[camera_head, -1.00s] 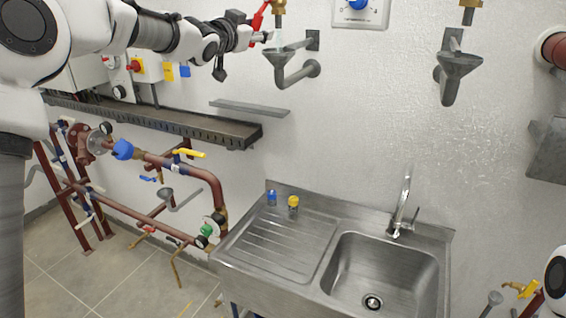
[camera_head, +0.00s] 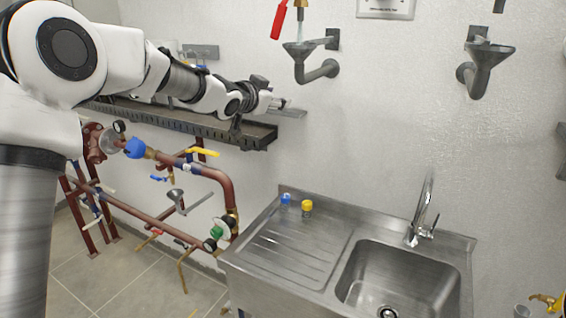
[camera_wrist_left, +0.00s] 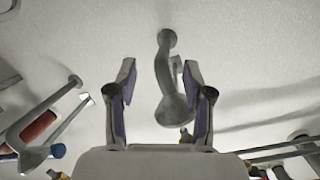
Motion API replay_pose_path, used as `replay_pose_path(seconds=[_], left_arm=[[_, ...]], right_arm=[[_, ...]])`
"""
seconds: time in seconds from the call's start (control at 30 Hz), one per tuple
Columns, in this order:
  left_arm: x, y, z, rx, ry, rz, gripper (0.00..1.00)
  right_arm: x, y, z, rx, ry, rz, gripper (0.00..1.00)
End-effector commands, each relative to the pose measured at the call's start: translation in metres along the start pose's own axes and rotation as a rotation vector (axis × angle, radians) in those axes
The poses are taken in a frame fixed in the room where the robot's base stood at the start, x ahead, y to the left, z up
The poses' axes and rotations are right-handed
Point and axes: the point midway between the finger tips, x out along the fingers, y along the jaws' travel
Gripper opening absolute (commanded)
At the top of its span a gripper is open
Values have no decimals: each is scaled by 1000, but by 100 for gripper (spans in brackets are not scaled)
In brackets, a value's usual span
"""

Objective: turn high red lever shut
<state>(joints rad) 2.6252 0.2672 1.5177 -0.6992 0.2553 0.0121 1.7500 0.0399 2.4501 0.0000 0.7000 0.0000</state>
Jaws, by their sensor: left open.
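The red lever (camera_head: 279,20) is at the top of the head view, hanging steeply down and slightly left, beside a brass valve (camera_head: 301,4) cut off by the top edge. A grey funnel drain (camera_head: 303,50) is on the wall below the valve. What looks like a thin water stream shows between them. My left gripper (camera_head: 274,103) is open and empty, below and left of the funnel, clear of the lever. In the left wrist view its fingers (camera_wrist_left: 160,95) are apart, with a grey funnel and pipe (camera_wrist_left: 170,85) beyond them. My right gripper is out of view.
A second grey funnel (camera_head: 486,60) is on the wall at right. A dark cable tray (camera_head: 190,120) runs below my left arm. Red-brown pipes (camera_head: 215,178) with valves stand at lower left. A steel sink (camera_head: 400,275) is below. The wall between the funnels is bare.

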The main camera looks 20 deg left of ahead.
Motion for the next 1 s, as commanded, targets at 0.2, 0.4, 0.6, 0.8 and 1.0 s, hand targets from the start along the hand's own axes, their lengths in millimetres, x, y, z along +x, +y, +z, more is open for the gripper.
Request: replay_pose_path(seconds=[0.2,0.4,0.6,0.8,1.0], left_arm=[[17,26,46,-3,-63,35,51],[28,50,86,-11,-121,67,51],[35,72,122,-19,-173,95,51],[38,82,139,-24,-199,110,51],[38,83,140,-24,-201,111,51]], right_arm=[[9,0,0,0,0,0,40],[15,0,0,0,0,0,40],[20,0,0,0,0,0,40],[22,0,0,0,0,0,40],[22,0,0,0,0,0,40]])
